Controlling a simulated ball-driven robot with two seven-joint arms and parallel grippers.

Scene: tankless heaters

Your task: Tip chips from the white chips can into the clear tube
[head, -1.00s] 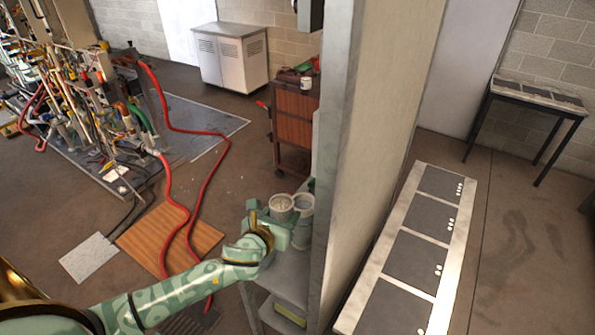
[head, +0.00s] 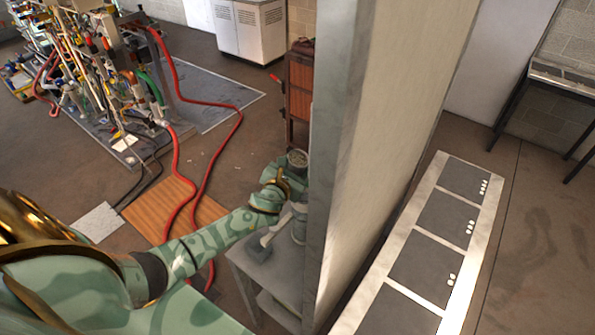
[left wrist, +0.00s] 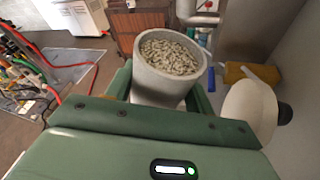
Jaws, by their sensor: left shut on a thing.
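The white chips can (left wrist: 158,90) is upright, or nearly so, between the fingers of my left gripper (head: 287,174), which is shut on it. Pale chips (left wrist: 170,54) fill the can to near its rim. In the head view, the can (head: 297,157) is raised above the small grey table. A pale, tube-like vessel (head: 299,226), perhaps the clear tube, stands on the table below the gripper, partly hidden by the arm and the wall edge. A rounded whitish thing (left wrist: 250,108) shows right of the can in the left wrist view; I cannot tell what it is. My right gripper is out of view.
The small grey table (head: 254,270) stands against a tall partition (head: 385,140), close on the right of my gripper. Red hoses (head: 212,165) and a wooden board (head: 160,215) lie on the floor to the left. A brown cart (head: 299,85) stands behind.

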